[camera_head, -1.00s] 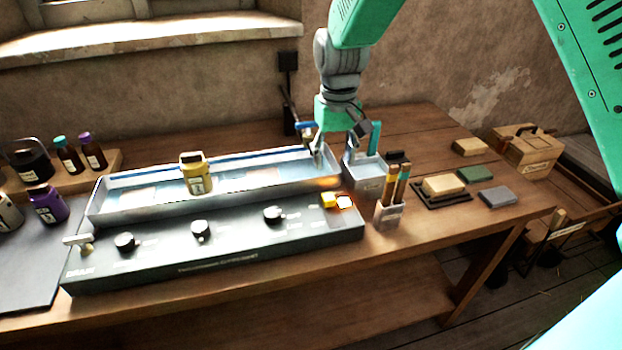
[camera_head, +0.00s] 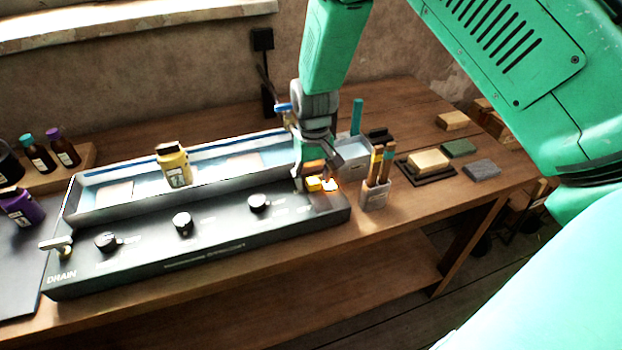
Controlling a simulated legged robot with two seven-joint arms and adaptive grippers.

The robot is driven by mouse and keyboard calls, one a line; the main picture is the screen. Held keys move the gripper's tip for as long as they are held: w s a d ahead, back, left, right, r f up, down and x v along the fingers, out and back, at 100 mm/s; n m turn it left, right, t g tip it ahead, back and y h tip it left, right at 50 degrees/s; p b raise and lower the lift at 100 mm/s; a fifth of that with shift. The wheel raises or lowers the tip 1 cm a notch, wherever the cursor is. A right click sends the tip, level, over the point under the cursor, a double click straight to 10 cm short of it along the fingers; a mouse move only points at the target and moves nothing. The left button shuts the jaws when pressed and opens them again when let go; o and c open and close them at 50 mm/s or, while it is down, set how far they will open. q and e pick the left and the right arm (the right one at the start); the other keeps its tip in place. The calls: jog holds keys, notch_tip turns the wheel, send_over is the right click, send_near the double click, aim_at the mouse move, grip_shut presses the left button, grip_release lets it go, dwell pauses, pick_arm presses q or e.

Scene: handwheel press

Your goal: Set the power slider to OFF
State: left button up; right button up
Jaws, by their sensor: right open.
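The power slider (camera_head: 314,184) is a small yellow block at the right end of the dark control panel (camera_head: 215,246). A glowing orange-white light (camera_head: 331,185) sits just to its right. My right gripper (camera_head: 318,182) is open and points down over the slider, its fingers on either side of the yellow block. I cannot tell whether a finger touches it. The slider's markings are too small to read and partly hidden by the fingers. My left gripper is not in view.
Three black knobs and a drain lever (camera_head: 57,244) are on the panel. A brush holder (camera_head: 375,194) stands close to the right of the gripper.

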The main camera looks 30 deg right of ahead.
aim_at(322, 206)
jog(key=shift+d+f, duration=0.4)
jog(key=shift+f, duration=0.15)
jog(key=shift+a, duration=0.3)
jog(key=shift+c, duration=0.5)
jog(key=shift+a+r, duration=0.15)
jog(key=shift+a, duration=0.15)
grip_shut()
jog(key=shift+s, duration=0.2)
jog(key=s+p, duration=0.1)
jog(key=s, duration=0.2)
jog(key=s+a+p, duration=0.1)
jog(key=s, duration=0.1)
jog(key=shift+s+p, duration=0.15)
jog(key=shift+p, duration=0.15)
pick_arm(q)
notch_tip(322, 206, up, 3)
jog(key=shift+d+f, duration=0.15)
pick_arm(e)
jog(key=shift+o, duration=0.5)
grip_release()
jog(key=shift+s, duration=0.1)
